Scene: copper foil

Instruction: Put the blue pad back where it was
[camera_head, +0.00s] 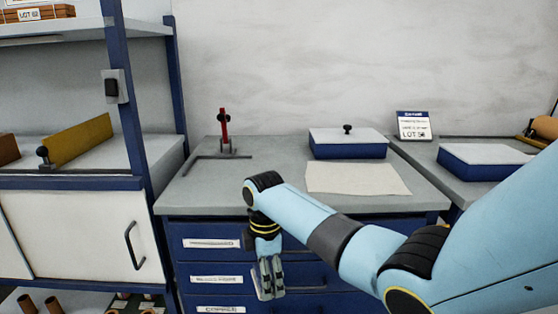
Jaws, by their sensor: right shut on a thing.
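My right gripper (270,292) points down in front of the blue drawer unit, below the worktop edge. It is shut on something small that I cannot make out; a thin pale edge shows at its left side. I see no clearly separate blue pad. A blue block with a pale top and black knob (347,145) sits at the back of the worktop. Another blue block with a pale top (485,163) lies on the right-hand bench. My left gripper is not in view.
A pale sheet (356,179) lies on the grey worktop (225,195), partly near my right arm. A red upright tool on a stand (225,135) is at the back left. A sign (414,126) stands at the back right. Shelves with a yellow board (80,141) are left.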

